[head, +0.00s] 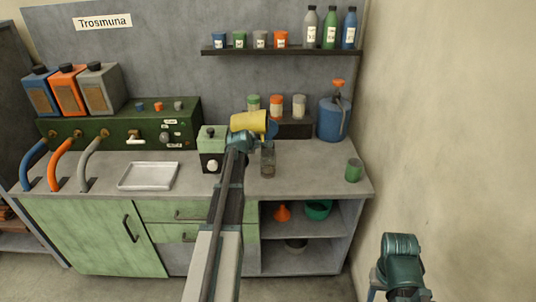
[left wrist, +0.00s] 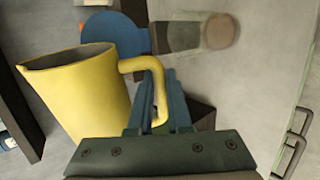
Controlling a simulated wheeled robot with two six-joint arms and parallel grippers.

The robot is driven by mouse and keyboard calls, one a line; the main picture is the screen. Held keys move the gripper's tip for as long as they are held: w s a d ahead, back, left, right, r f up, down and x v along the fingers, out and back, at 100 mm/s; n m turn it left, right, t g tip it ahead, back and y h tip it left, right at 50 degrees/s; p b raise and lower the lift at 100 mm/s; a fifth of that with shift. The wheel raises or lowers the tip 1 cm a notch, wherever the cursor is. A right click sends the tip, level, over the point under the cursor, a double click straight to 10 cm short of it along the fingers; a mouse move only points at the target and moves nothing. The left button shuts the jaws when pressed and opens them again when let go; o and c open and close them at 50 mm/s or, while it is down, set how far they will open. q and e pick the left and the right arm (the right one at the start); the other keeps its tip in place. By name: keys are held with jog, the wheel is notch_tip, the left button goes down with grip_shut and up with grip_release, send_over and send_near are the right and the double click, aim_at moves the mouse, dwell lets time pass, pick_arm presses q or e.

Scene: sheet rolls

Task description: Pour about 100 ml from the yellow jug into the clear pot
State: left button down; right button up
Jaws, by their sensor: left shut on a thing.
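The yellow jug (head: 249,121) is held above the counter in the head view, tilted far over with its mouth to the right. My left gripper (head: 240,140) is shut on its handle; the handle (left wrist: 152,72) and jug (left wrist: 88,92) show closely in the left wrist view. The clear pot (head: 268,162) stands on the counter, below and to the right of the jug. It looks dark inside; its level is too small to read. No falling stream is clear to see. My right gripper (head: 402,250) is low at the right, away from the counter; its jaws are unclear.
A green and black box (head: 211,150) stands left of the pot, and a white tray (head: 148,176) farther left. A green cup (head: 353,170) is at the counter's right. Several small jars stand behind the jug, beside a blue canister (head: 334,120). A shelf (head: 280,51) hangs above.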

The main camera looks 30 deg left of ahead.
pick_arm(q)
jog(key=shift+a+f+m+y, duration=0.1)
jog(key=shift+f+m+y, duration=0.15)
jog(key=shift+m+y, duration=0.05)
jog(key=shift+r, duration=0.35)
jog(key=shift+w+n+h, duration=0.1)
jog(key=shift+n+h, duration=0.4)
jog(key=shift+h, duration=0.1)
jog(key=shift+d+f+n+h+b, duration=0.25)
jog(key=shift+f+n+h+b, duration=0.1)
jog(key=shift+b, duration=0.15)
jog(key=shift+d+r+t, duration=0.1)
jog(key=shift+d+t, duration=0.05)
jog(key=shift+t, duration=0.15)
